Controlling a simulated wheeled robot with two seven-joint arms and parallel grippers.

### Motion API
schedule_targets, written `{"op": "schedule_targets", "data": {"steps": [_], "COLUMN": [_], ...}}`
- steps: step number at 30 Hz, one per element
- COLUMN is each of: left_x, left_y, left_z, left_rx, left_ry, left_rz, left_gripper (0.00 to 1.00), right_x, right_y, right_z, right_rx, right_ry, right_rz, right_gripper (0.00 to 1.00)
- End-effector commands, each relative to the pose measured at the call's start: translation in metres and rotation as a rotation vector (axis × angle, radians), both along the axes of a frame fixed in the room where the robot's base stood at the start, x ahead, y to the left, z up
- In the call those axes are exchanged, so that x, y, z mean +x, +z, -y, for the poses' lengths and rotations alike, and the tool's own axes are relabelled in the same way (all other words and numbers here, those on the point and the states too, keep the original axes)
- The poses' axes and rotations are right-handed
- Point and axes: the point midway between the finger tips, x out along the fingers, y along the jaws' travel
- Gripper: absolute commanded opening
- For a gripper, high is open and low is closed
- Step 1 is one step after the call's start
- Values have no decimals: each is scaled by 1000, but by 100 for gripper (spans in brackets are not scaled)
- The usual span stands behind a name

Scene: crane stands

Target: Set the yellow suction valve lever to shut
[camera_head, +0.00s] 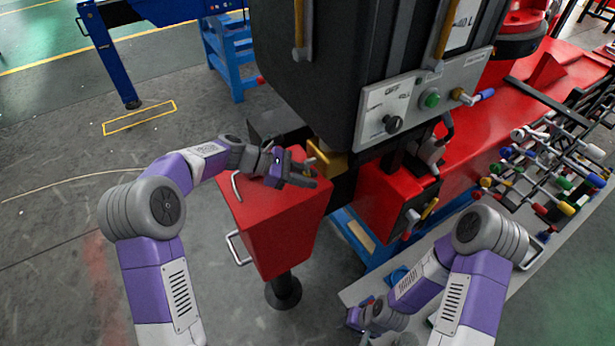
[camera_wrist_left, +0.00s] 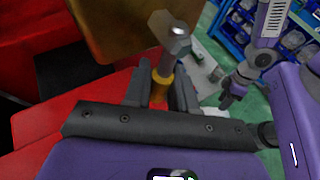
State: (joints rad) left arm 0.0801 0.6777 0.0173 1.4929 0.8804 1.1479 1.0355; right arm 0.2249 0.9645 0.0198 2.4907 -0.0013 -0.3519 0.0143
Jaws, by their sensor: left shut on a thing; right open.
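The yellow lever (camera_head: 317,151) sticks up at a tilt beside a brass-coloured block (camera_head: 334,166), at the edge of the red tank. My left gripper (camera_head: 306,174) is at the lever, above the red tank top. In the left wrist view, my left gripper (camera_wrist_left: 160,92) is shut on the lever, whose yellow part (camera_wrist_left: 161,84) shows between the fingers with a grey metal end (camera_wrist_left: 168,38) beyond them. The lever's lower part is hidden. My right gripper (camera_head: 364,317) is open and low, near the grey bench; it also shows in the left wrist view (camera_wrist_left: 228,98).
The red tank (camera_head: 280,225) has metal handles. A black cabinet (camera_head: 310,70) rises behind the lever, with a control panel (camera_head: 385,112) at its right. Another yellow-handled lever (camera_head: 430,208) sits on a red box. Floor at left is open.

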Motion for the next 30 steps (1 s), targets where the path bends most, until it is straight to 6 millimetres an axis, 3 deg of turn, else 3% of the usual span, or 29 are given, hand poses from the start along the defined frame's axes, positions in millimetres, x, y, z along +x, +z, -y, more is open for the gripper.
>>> {"op": "schedule_targets", "data": {"steps": [7, 17, 18, 21, 30], "left_x": [12, 14, 14, 13, 14], "left_y": [4, 4, 4, 4, 5], "left_z": [-8, -10, -10, -10, -10], "left_rx": [157, 178, 177, 177, 176], "left_ry": [0, 0, 0, 0, 2], "left_rz": [218, 247, 246, 246, 247], "left_gripper": [0, 0, 28, 44, 46], "right_x": [0, 0, 0, 0, 0], "right_y": [0, 0, 0, 0, 0], "right_z": [0, 0, 0, 0, 0], "right_rx": [0, 0, 0, 0, 0], "right_ry": [0, 0, 0, 0, 0], "right_rz": [0, 0, 0, 0, 0], "right_gripper": [43, 43, 43, 43, 43]}}
